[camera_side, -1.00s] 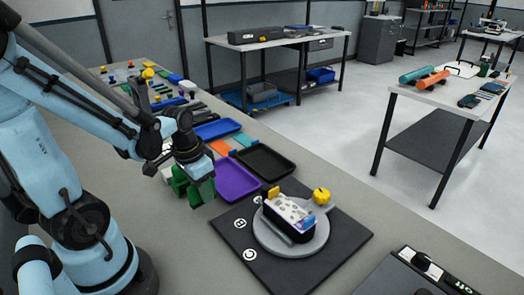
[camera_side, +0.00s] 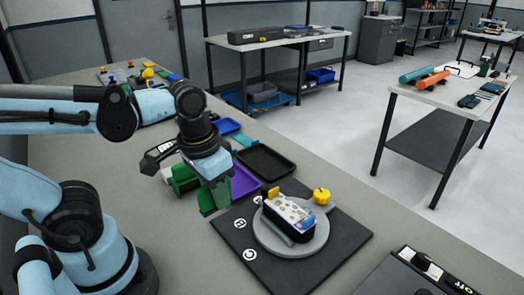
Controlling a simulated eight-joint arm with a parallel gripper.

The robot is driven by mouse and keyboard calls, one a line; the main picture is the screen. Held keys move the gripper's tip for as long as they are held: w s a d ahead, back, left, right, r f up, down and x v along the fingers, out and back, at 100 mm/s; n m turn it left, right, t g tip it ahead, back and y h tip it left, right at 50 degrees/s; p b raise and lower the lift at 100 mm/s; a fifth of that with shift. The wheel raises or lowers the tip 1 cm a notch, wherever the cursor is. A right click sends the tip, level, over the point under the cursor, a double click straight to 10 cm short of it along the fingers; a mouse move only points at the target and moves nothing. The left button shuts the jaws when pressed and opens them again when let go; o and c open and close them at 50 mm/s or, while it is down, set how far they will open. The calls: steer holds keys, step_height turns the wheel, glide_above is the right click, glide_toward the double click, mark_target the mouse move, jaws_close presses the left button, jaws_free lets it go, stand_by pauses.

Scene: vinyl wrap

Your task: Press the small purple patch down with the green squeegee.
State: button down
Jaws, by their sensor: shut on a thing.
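My gripper (camera_side: 205,176) is shut on the green squeegee (camera_side: 213,199) and holds it at the left edge of the black mat, in front of the purple tray. Green shows on both sides of the jaws, and the gripper hides part of the tool. A dark block with a pale, patterned top (camera_side: 287,211) sits on a grey round turntable (camera_side: 265,240) to the right of the squeegee, clearly apart from it. A bluish-purple piece (camera_side: 308,221) shows at the block's right end. I cannot tell whether this is the small purple patch.
The turntable stands on a black mat (camera_side: 330,262). A purple tray (camera_side: 246,182) and a black tray (camera_side: 265,161) lie behind the mat. A dark panel (camera_side: 405,275) is at the front right.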

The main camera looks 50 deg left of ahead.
steer(key=shift+d, duration=0.1)
steer(key=c, duration=1.6)
jaws_free()
steer(key=shift+c, duration=1.3)
steer(key=shift+w+r, duration=0.2)
steer(key=w+d+r, duration=0.2)
steer(key=w, duration=0.4)
steer(key=w+d+r, duration=0.2)
steer(key=w, duration=0.4)
glide_above(285, 202)
steer(key=shift+s+a+f, duration=0.1)
steer(key=shift+s+f, duration=0.1)
steer(key=shift+f, duration=1.55)
steer(key=shift+s+f, duration=0.15)
steer(key=shift+f, duration=1.55)
steer(key=shift+f, duration=0.7)
